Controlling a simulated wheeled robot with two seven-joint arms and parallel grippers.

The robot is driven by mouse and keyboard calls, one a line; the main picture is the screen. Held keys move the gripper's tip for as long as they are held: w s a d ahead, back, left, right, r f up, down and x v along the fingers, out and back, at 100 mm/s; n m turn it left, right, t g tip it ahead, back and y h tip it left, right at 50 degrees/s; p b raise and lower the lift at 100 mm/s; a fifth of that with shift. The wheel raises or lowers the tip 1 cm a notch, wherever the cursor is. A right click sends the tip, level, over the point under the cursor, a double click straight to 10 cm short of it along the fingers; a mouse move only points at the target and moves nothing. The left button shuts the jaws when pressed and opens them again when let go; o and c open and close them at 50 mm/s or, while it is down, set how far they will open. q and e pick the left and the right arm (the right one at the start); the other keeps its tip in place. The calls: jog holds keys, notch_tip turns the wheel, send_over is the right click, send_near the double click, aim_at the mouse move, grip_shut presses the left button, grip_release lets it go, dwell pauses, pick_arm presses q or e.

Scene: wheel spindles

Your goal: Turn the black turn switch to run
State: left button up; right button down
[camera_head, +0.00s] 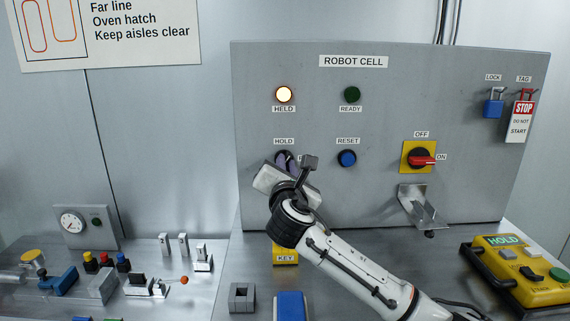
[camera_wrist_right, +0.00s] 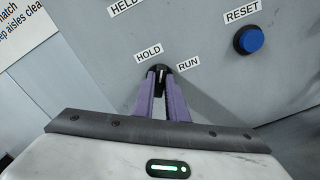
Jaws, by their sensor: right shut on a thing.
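The black turn switch (camera_wrist_right: 161,70) is on the grey panel between the HOLD label (camera_wrist_right: 149,53) and the RUN label (camera_wrist_right: 188,63). Its short white mark stands about upright in the right wrist view; its exact setting is hard to tell. My right gripper (camera_wrist_right: 162,84) is shut on the switch, with a purple finger on each side. In the head view my right gripper (camera_head: 287,160) is at the panel under HOLD and hides most of the switch and part of the RUN label. My left gripper is not in view.
The HELD lamp (camera_head: 284,94) is lit; the READY lamp (camera_head: 352,94) is dark. The blue RESET button (camera_head: 347,158) is close on the right. Farther right are a red-handled switch (camera_head: 421,160) and a metal bracket (camera_head: 424,207). A yellow pendant (camera_head: 520,270) lies at right.

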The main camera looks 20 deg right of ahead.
jog(key=m, duration=0.3)
jog(key=m+b, duration=0.1)
jog(key=m, duration=0.7)
jog(key=shift+d+f, duration=0.15)
jog(key=shift+f, duration=0.1)
jog(key=shift+m, duration=0.3)
jog(key=c, duration=1.8)
grip_release()
jog(key=shift+o, duration=0.2)
jog(key=b+v, duration=0.1)
jog(key=v, duration=0.9)
jog(key=shift+s, duration=0.25)
